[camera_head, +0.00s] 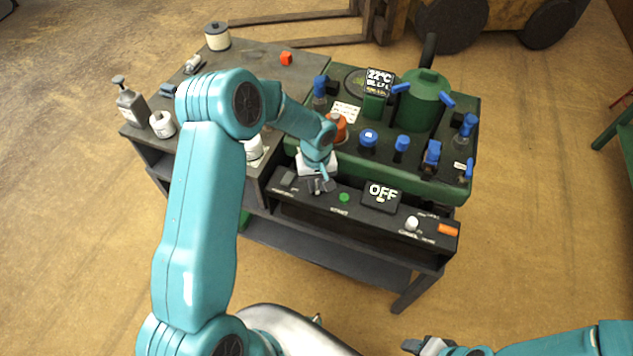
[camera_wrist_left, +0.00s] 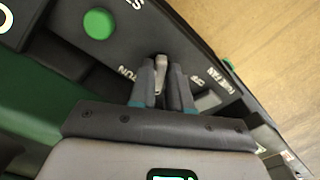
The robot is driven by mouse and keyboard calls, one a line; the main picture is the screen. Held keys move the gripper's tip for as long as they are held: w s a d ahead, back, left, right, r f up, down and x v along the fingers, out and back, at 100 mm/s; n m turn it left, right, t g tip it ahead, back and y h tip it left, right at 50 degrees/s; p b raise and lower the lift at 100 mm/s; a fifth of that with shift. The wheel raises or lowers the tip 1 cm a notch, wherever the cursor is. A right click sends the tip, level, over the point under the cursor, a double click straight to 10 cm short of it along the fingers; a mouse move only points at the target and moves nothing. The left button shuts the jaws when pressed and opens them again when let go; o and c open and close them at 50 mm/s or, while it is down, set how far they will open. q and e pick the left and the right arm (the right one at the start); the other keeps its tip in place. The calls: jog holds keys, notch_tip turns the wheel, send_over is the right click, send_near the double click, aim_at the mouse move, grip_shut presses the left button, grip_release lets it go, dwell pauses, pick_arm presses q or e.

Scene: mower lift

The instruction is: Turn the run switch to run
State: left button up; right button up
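The run switch (camera_wrist_left: 161,68) is a small grey lever on the dark control panel, seen in the left wrist view between my left gripper's fingertips (camera_wrist_left: 161,80). The fingers close against it from both sides, and its base is partly hidden. In the head view my left gripper (camera_head: 320,186) is at the left part of the panel (camera_head: 300,206), hiding the switch.
A green button (camera_head: 344,197), a white knob (camera_head: 412,223) and an orange switch (camera_head: 447,230) sit farther right on the panel. Behind stands a green tray (camera_head: 450,188) with blue-capped items and a green tank (camera_head: 422,105). A grey bench (camera_head: 255,63) adjoins at left.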

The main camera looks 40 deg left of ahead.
pick_arm(q)
grip_shut()
jog(key=shift+f+m+b, duration=0.1)
jog(key=shift+m+b, duration=0.75)
jog(key=shift+m, duration=0.15)
jog(key=m+b, duration=0.1)
jog(key=m, duration=0.1)
jog(key=shift+a+m, duration=0.1)
jog(key=shift+m, duration=0.2)
jog(key=m+b, duration=0.1)
jog(key=m, duration=0.2)
jog(key=shift+m+b, duration=0.3)
jog(key=shift+b, duration=0.05)
jog(key=shift+a+m+b, duration=0.1)
jog(key=shift+m+b, duration=0.25)
jog(key=shift+m, duration=1.55)
